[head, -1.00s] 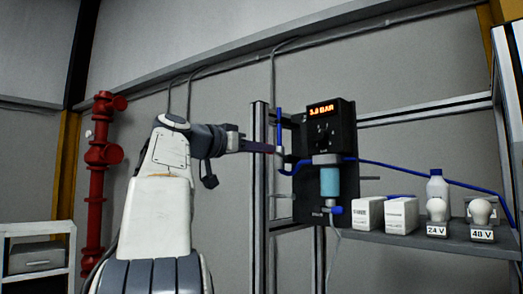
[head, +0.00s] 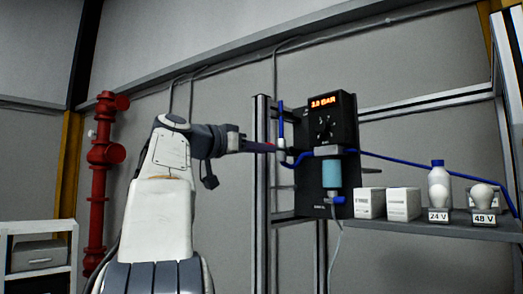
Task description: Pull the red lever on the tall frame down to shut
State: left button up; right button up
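The tall metal frame (head: 262,200) stands in the middle of the head view. It carries a black panel unit (head: 333,108) with an orange lit pressure display, a light-blue cylinder (head: 331,173) and blue tubing. My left gripper (head: 273,149) reaches in from the left, level with the fittings at the panel's left edge. A small dark red part (head: 268,147) shows at its fingers; it may be the red lever, mostly hidden by the gripper. I cannot tell whether the fingers touch or hold it. My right gripper is out of view.
A red pipe (head: 98,190) stands at the left wall. A blue hose slopes above the shelf.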

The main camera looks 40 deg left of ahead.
pick_arm(q)
jog(key=o, duration=0.8)
jog(key=s+b, duration=0.2)
jog(key=s, duration=0.7)
jog(key=shift+a, duration=0.35)
